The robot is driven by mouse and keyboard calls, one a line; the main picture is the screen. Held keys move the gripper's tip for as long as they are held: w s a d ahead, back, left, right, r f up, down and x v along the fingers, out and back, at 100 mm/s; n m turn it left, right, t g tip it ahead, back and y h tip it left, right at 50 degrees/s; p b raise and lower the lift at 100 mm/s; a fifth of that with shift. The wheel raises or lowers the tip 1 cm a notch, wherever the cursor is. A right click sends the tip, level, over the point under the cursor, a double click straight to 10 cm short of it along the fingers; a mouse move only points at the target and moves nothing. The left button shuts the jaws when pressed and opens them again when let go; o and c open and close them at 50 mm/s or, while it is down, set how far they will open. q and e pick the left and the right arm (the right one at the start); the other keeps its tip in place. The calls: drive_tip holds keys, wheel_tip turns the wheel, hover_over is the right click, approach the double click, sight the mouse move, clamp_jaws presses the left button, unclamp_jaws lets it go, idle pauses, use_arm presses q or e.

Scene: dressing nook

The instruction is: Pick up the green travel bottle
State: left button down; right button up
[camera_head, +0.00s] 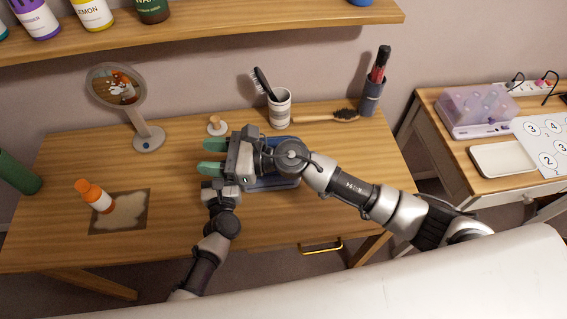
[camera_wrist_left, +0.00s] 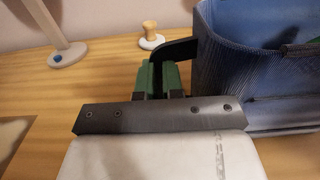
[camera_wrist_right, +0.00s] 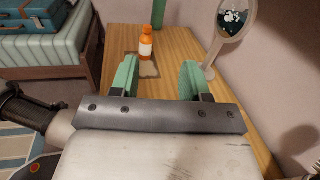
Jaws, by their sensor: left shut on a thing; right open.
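A plain green cylinder (camera_head: 15,172) stands at the desk's left end; its top is cut off in the right wrist view (camera_wrist_right: 158,12). I cannot tell whether it is the green travel bottle. My right gripper (camera_head: 208,156) is open and empty above the desk's middle, fingers pointing left, well apart from the cylinder. Its spread green fingers also show in the right wrist view (camera_wrist_right: 160,78). My left gripper (camera_wrist_left: 160,78) is shut on the black handle of a blue ribbed caddy (camera_wrist_left: 232,70). In the head view, my right arm partly covers the caddy (camera_head: 262,184), and its contents are hidden.
An orange bottle (camera_head: 101,202) stands on a stained mat (camera_head: 120,219) between the cylinder and my grippers.

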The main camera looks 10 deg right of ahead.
drive_tip(key=s+d+f+m+t+h, duration=0.2)
drive_tip(key=d+f+m+t+h, duration=0.15)
drive_tip(key=d+m+h, duration=0.5)
drive_tip(key=s+d+f+m+t+h, duration=0.2)
drive_tip(key=d+m+t+h, duration=0.3)
drive_tip(key=m+h, duration=0.55)
drive_tip(key=shift+n+h, duration=0.3)
drive_tip(key=shift+n, duration=0.2)
drive_tip(key=x, duration=1.1)
drive_tip(key=shift+d+f, duration=0.2)
drive_tip(key=shift+f, duration=0.3)
drive_tip(key=shift+c, duration=0.2)
clamp_jaws()
